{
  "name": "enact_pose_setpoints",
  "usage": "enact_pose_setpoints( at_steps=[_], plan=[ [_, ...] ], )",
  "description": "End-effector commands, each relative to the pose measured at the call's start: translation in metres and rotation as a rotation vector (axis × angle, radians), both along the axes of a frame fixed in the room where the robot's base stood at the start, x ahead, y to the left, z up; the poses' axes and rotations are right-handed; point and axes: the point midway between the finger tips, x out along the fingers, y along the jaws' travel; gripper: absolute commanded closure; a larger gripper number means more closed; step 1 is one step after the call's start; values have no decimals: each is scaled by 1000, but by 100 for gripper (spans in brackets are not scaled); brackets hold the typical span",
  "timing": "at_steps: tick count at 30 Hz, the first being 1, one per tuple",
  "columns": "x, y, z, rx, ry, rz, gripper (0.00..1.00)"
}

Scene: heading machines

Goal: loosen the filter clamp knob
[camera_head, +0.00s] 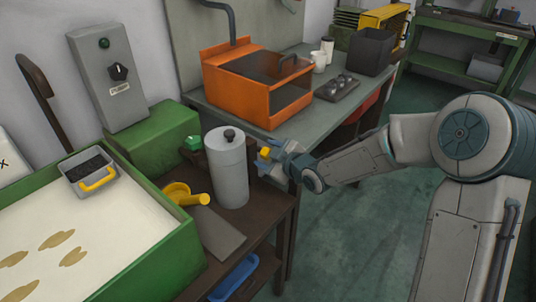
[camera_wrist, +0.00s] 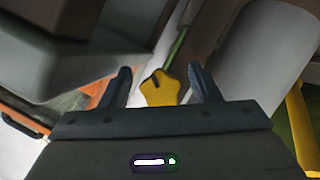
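A yellow star-shaped knob (camera_head: 265,153) is just right of a grey cylinder (camera_head: 228,172) with a dark top knob. In the wrist view the knob (camera_wrist: 161,90) has a dark mark on its face and lies between my two fingers. My gripper (camera_head: 273,160) is open, with a visible gap between each finger and the knob. The gripper also shows in the wrist view (camera_wrist: 160,70). The cylinder (camera_wrist: 262,55) fills the upper right there. The clamp behind the knob is mostly hidden.
An orange box with a dark window (camera_head: 238,97) stands on the bench behind. A grey control box (camera_head: 118,80) rises behind the tray. Floor at right is clear around my arm.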

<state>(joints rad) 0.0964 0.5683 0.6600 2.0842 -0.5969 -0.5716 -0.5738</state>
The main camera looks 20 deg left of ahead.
Motion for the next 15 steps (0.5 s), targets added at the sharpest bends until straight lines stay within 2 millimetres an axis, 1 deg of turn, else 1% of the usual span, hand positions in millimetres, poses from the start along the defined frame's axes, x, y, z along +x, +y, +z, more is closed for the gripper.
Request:
enact_pose_setpoints(
  at_steps=[5, 8, 11, 15],
  plan=[
    [0, 0, 0, 0, 0, 0, 44],
    [-3, -4, 2, 0, 0, -1, 44],
    [-9, -15, 7, -1, -1, -2, 44],
    [-24, -37, 18, -3, -3, -3, 44]
  ],
)
